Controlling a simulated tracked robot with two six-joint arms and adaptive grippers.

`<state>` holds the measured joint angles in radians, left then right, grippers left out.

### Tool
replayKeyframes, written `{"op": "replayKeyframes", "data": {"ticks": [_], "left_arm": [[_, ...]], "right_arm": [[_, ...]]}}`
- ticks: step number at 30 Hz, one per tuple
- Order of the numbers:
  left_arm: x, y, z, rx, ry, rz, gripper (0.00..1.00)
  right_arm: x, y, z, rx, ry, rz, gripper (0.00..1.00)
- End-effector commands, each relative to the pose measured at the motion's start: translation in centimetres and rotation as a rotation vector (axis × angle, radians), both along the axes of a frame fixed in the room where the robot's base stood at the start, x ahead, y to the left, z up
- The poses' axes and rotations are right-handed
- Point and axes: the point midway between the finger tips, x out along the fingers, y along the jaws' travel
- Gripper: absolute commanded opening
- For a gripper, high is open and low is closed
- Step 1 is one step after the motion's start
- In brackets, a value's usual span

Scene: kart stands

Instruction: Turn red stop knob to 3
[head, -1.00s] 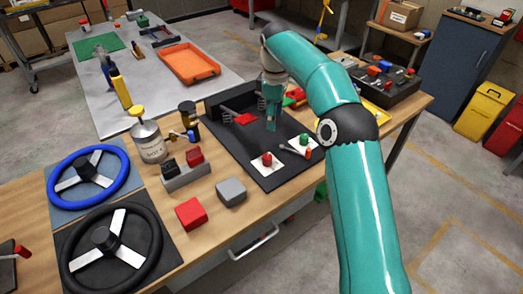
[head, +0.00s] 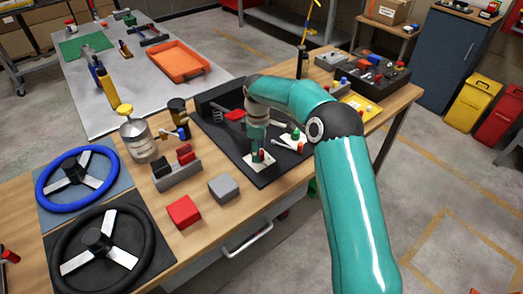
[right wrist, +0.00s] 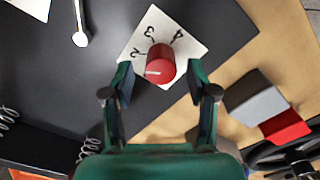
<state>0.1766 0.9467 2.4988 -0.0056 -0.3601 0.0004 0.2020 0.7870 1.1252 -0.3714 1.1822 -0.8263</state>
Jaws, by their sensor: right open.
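The red stop knob (right wrist: 160,62) sits on a white card (right wrist: 190,50) with dark numerals along one side, among them what look like a 3 and a 4. A pale mark shows on the knob's face, on the side away from the numerals. In the right wrist view my right gripper (right wrist: 161,82) is open, with one finger on each side of the knob; I cannot tell whether they touch it. In the head view the right gripper (head: 258,148) points down over the white card (head: 256,166) and hides most of the knob. My left gripper is out of view.
A green knob (head: 295,134) and a small lever (head: 287,145) stand near on the black panel (head: 232,148). A grey block (head: 224,188) and a red block (head: 184,212) lie on the wood in front. Two steering wheels are at the left.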

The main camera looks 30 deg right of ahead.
Motion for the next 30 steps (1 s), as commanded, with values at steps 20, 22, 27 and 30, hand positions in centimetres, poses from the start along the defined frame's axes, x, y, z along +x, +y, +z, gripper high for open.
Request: {"op": "replayKeyframes", "data": {"ticks": [20, 22, 27, 30], "left_arm": [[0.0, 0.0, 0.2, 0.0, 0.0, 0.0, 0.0], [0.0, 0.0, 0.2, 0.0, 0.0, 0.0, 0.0], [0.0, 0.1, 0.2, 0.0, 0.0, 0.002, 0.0], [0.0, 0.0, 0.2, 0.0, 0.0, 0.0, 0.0]], "right_arm": [[0.0, -0.1, -1.5, 0.0, 0.0, -0.002, 0.28], [0.0, -0.1, -1.5, -0.001, -0.001, -0.002, 0.16], [0.0, -1.3, -1.5, -0.001, -0.003, -0.004, 0.0], [-0.1, -0.8, -1.4, -0.004, -0.006, -0.006, 0.0]]}}
